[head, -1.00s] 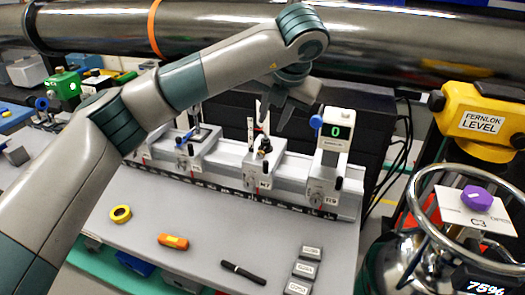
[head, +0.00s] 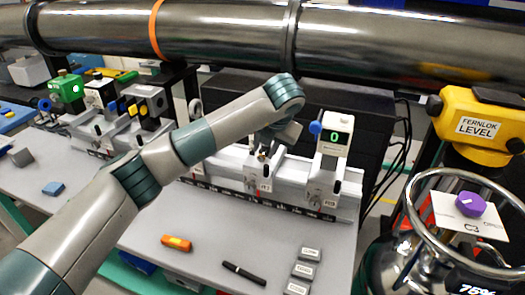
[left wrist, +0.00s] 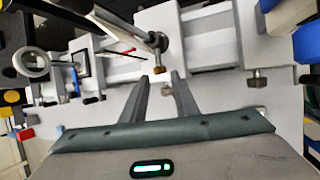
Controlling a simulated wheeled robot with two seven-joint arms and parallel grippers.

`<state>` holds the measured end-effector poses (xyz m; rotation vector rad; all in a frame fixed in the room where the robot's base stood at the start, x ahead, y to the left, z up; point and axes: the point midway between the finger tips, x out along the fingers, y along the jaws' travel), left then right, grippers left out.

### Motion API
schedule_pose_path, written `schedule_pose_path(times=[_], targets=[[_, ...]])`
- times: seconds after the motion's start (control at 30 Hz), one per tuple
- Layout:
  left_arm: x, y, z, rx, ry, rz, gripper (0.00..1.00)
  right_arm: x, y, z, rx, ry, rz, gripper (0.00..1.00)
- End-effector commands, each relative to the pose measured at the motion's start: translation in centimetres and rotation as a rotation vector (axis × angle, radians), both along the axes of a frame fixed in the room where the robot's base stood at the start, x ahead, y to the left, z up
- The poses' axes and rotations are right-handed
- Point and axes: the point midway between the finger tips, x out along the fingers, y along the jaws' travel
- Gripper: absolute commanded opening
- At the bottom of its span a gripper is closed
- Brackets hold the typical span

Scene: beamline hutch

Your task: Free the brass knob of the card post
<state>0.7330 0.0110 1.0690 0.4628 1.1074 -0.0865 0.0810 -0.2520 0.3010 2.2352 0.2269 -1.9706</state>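The brass knob (left wrist: 158,70) sits at the end of a grey metal post (left wrist: 135,32) in the left wrist view. My left gripper (left wrist: 161,77) is open. Its two fingertips lie on either side of the knob in the picture, with the knob just beyond them. I see no contact and cannot tell the exact depth. In the head view, my left wrist and hand (head: 277,135) are low over the middle carriage (head: 258,176) on the white rail and hide most of the card post and the knob. My right gripper is not in view.
A carriage with a green "0" display (head: 338,133) stands close on the right. Other carriages (head: 125,125) stand left. An orange block (head: 176,243), a black marker (head: 244,272) and grey labelled blocks (head: 304,271) lie on the bench. A large pipe (head: 375,45) crosses above.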

Motion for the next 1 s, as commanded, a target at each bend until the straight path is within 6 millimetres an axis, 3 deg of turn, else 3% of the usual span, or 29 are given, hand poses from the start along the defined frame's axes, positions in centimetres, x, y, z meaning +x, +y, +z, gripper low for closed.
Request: schedule_pose_path(times=[0.1,0.3,0.73,0.83,1.0], targets=[[0.7,0.4,-1.4,0.002,0.003,0.003,0.27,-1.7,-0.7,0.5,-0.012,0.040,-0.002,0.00],[1.7,0.6,-3.2,0.000,0.001,0.001,0.27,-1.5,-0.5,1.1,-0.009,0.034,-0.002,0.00],[2.0,0.7,-3.8,0.001,-0.001,0.000,0.27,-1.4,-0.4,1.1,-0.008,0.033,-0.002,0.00],[2.0,0.7,-3.8,0.001,-0.001,0.000,0.03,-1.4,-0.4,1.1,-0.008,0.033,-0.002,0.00],[2.0,0.7,-3.8,-0.001,-0.001,0.001,0.00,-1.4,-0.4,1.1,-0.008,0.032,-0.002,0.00]])
